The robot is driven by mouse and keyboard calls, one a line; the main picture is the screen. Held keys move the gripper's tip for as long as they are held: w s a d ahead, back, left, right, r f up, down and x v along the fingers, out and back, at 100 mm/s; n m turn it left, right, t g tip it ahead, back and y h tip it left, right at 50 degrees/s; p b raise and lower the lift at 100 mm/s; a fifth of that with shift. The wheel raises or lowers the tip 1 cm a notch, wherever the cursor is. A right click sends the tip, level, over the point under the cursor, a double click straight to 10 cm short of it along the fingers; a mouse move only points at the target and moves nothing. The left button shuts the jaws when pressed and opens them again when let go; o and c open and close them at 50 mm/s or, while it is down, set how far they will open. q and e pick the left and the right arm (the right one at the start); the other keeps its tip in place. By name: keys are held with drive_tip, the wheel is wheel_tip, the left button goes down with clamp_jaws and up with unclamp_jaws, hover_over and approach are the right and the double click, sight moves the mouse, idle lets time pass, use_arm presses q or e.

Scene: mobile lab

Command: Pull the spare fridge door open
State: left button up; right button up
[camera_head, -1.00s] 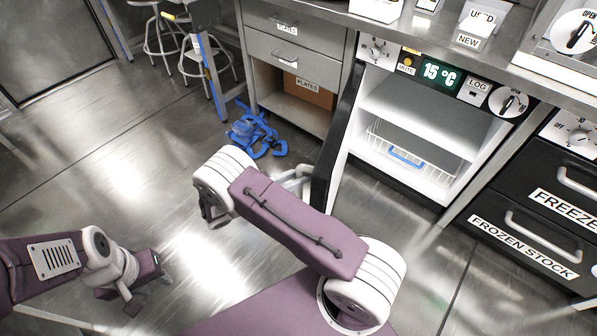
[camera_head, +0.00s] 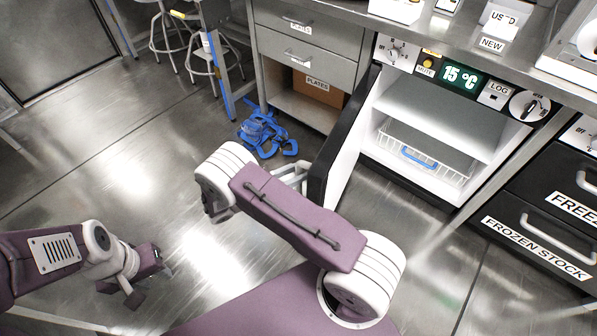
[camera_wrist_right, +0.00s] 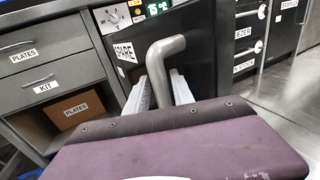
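The spare fridge (camera_head: 430,115) stands open at centre right, with its white inside showing. Its door (camera_head: 343,150) is swung part way out, black outside and white inside. In the right wrist view the black door front (camera_wrist_right: 150,28) carries a SPARE label. The grey bar handle (camera_wrist_right: 163,70) lies between the two fingers of my right gripper (camera_wrist_right: 168,88), which is shut on it. In the head view my right gripper (camera_head: 290,174) is partly hidden behind my forearm, at the door's outer side. My left gripper (camera_head: 143,280) hangs over the floor at lower left, away from the door; its finger gap is unclear.
A blue tangled item (camera_head: 264,132) lies on the floor left of the door. Drawers and an open shelf with a PLATES box (camera_head: 318,87) stand left of the fridge. The FROZEN STOCK drawer (camera_head: 535,240) is at right. Floor left of the door is mostly clear.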

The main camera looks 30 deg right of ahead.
drive_tip(key=a+p, duration=0.2)
drive_tip(key=a, duration=0.7)
drive_tip(key=shift+s, duration=0.15)
